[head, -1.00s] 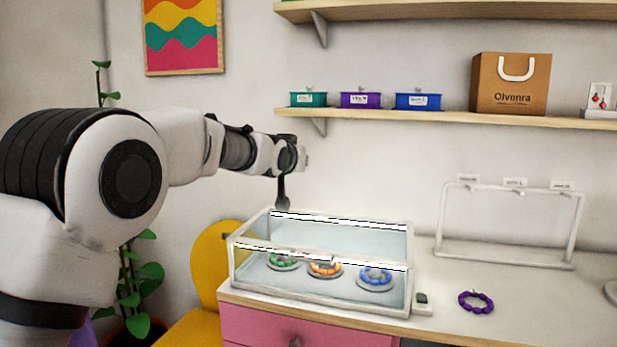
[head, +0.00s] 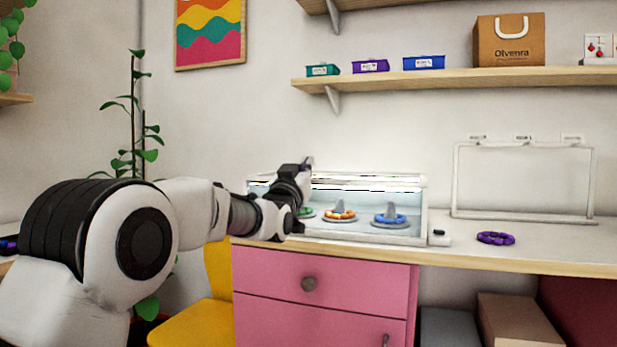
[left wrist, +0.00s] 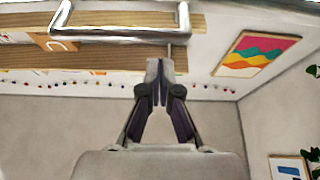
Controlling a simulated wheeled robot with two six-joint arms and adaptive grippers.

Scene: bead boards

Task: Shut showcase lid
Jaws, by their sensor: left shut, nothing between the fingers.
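The glass showcase (head: 420,232) with white edges stands on the desk in the head view. Its lid (head: 400,181) shows nearly edge-on as a thin bright strip along the top; I cannot tell whether a gap is left beneath it. Inside are green, orange (head: 340,215) and blue (head: 390,220) bead bracelets on stands. My left gripper (head: 307,164) is shut and empty, pointing up in front of the showcase's left part and hiding some of it. In the left wrist view its fingertips (left wrist: 162,66) are together, just below a glossy pale frame (left wrist: 120,34); contact is unclear. My right gripper is out of view.
A purple bracelet (head: 495,238) lies on the desk right of the showcase, before a white rack (head: 455,180). Above, a wall shelf (head: 460,80) carries small boxes and a paper bag (head: 510,40). Pink drawers (head: 325,285) and a yellow chair (head: 195,325) are below.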

